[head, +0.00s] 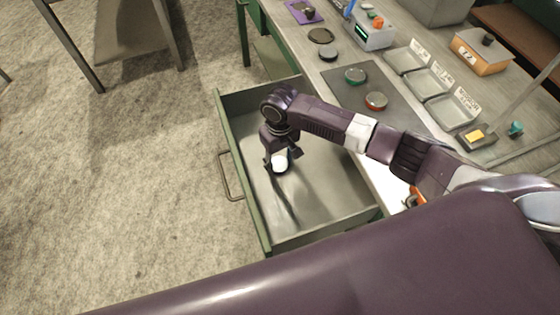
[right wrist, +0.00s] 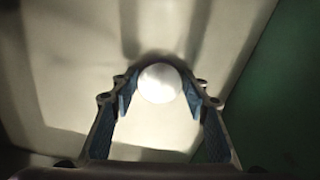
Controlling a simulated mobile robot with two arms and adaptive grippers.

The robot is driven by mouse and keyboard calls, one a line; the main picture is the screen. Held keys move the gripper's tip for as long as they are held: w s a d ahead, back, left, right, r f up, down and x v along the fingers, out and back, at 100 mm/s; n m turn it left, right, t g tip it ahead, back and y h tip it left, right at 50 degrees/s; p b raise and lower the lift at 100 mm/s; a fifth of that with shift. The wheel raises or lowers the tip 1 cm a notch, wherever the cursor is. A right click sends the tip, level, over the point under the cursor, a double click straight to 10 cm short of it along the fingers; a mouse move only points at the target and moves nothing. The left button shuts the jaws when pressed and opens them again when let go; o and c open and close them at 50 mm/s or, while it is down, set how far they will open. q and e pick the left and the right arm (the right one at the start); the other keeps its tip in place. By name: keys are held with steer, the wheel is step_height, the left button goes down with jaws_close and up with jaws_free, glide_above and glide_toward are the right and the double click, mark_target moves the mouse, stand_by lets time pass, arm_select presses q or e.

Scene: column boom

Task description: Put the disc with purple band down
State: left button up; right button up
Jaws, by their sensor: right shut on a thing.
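My right gripper (head: 279,163) points down inside the open drawer, above its floor. It is shut on a white round thing (head: 280,164), which also shows between the fingertips in the right wrist view (right wrist: 160,83). No purple band shows on this thing, and I cannot tell whether it is the disc. The open drawer (head: 236,152) is green outside with a grey metal inside. Its floor looks empty apart from shadows. My left gripper is not in view.
On the bench are a green-banded disc (head: 355,75), an orange-banded disc (head: 376,100), a dark disc (head: 328,54), grey trays (head: 446,112) and an orange box (head: 482,52). A purple mat (head: 303,12) lies at the far end. Carpet is clear left of the drawer.

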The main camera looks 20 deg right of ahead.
mark_target(280, 166)
steer(key=o, duration=1.5)
step_height(280, 166, up, 12)
steer(key=shift+r, duration=0.15)
